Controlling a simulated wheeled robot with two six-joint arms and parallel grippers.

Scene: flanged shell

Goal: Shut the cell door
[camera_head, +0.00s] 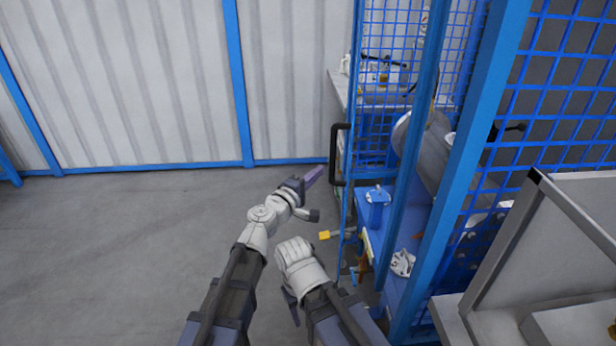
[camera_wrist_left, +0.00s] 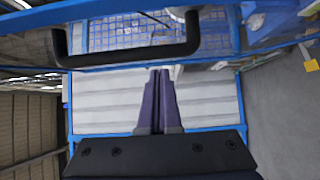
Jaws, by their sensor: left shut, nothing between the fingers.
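The cell door (camera_head: 346,215) is a blue-framed mesh panel seen nearly edge-on in the head view; how far it stands open is hard to tell. Its black bar handle (camera_head: 335,155) sticks out to the left of the frame. My left gripper (camera_head: 314,176) has shut purple fingers, empty, just left of the handle's lower part. In the left wrist view the shut fingers (camera_wrist_left: 158,75) point toward the blue frame, and the black handle (camera_wrist_left: 130,55) spans the upper left, close to the fingertips. Contact cannot be told.
Inside the cell are a blue bench and a grey cylinder (camera_head: 428,150). A thick blue post (camera_head: 455,180) and mesh stand on the right, with a grey box-like structure (camera_head: 545,250) in front. A yellow-tipped part (camera_head: 324,236) juts out low. The grey floor (camera_head: 120,250) at left is clear.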

